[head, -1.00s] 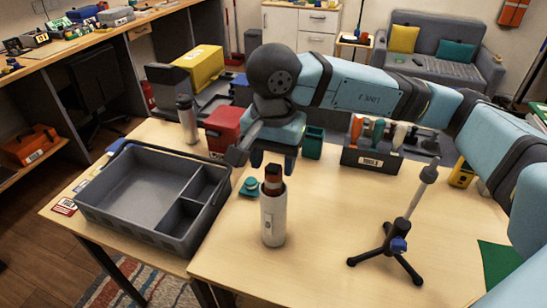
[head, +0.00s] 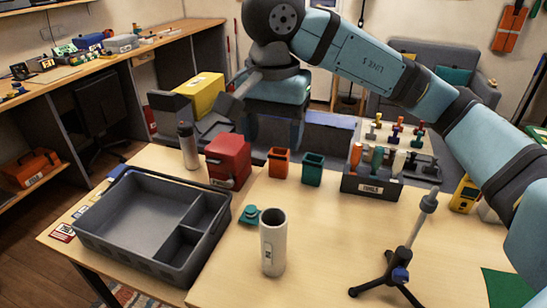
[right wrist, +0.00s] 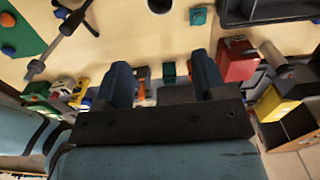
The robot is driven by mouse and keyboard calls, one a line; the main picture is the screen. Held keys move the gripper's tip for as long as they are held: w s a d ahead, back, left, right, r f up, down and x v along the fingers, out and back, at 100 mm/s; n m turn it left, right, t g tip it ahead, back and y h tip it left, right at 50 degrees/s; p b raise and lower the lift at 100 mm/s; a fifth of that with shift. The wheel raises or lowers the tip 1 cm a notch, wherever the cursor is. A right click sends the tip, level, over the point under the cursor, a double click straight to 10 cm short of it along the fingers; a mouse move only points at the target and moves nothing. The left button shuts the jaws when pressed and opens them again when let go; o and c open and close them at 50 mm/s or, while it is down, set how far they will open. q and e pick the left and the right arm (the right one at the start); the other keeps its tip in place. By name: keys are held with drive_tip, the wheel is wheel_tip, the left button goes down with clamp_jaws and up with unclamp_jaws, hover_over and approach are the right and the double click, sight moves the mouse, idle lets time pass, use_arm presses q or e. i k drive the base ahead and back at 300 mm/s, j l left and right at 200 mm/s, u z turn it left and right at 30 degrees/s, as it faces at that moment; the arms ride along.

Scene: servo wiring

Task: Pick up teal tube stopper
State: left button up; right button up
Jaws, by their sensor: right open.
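The teal tube stopper (head: 248,215) is a small piece with a raised knob, lying on the table between the grey tray and the white tube. It also shows at the top of the right wrist view (right wrist: 198,16). The white tube (head: 273,243) stands upright with its top open. My right gripper (head: 275,130) is raised beyond the stopper, above the far part of the table. In the right wrist view its two fingers (right wrist: 164,84) are apart with nothing held between them. My left gripper is not in view.
A grey divided tray (head: 140,205) lies left of the stopper. A red box (head: 228,160), an orange bin (head: 278,162), a teal bin (head: 313,168) and a tool rack (head: 372,182) stand behind. A black tripod stand (head: 398,268) is at right. The table around the stopper is mostly clear.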

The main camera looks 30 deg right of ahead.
sight(251, 215)
drive_tip(key=k, duration=1)
